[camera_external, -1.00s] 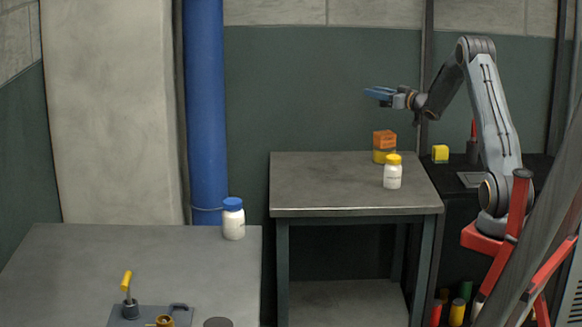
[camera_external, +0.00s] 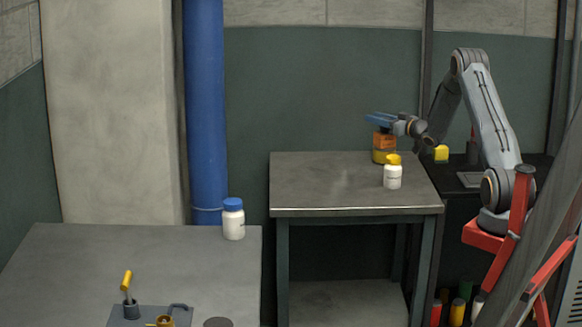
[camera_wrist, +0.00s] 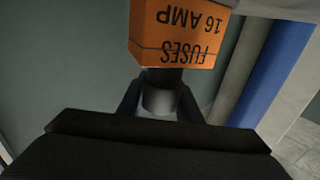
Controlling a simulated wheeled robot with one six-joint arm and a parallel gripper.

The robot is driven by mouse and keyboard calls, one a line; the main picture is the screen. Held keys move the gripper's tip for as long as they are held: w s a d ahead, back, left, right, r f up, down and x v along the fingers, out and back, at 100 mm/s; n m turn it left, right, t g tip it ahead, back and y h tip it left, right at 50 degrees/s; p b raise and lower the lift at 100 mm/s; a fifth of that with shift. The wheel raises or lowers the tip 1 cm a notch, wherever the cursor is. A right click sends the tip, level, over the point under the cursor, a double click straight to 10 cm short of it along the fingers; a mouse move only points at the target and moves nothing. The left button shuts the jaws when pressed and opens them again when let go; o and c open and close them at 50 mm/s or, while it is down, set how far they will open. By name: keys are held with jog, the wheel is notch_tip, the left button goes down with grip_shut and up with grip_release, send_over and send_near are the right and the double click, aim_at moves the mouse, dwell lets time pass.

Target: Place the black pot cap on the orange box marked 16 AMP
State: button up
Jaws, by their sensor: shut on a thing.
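The orange box (camera_external: 384,141) stands on a yellowish container at the back right of the middle table. In the wrist view the orange box (camera_wrist: 180,35) fills the top, its "FUSES 16 AMP" print upside down. My gripper (camera_external: 380,119), with blue fingers, is just above the box in the external view; I cannot tell whether anything touches. In the wrist view my gripper (camera_wrist: 160,100) is shut on a small round dark and grey thing (camera_wrist: 158,102), which looks like the black pot cap. The cap cannot be made out in the external view.
A white bottle with a yellow lid (camera_external: 392,177) stands in front of the box. The rest of the middle table (camera_external: 320,185) is clear. A blue-lidded white bottle (camera_external: 233,220) stands on the left table.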

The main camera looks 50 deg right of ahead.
jog(key=shift+f, duration=0.15)
jog(key=o, duration=1)
jog(key=shift+s, duration=0.25)
jog(key=s+b, duration=0.1)
jog(key=s, duration=1)
jog(key=shift+s+b, duration=0.3)
jog(key=shift+b, duration=0.1)
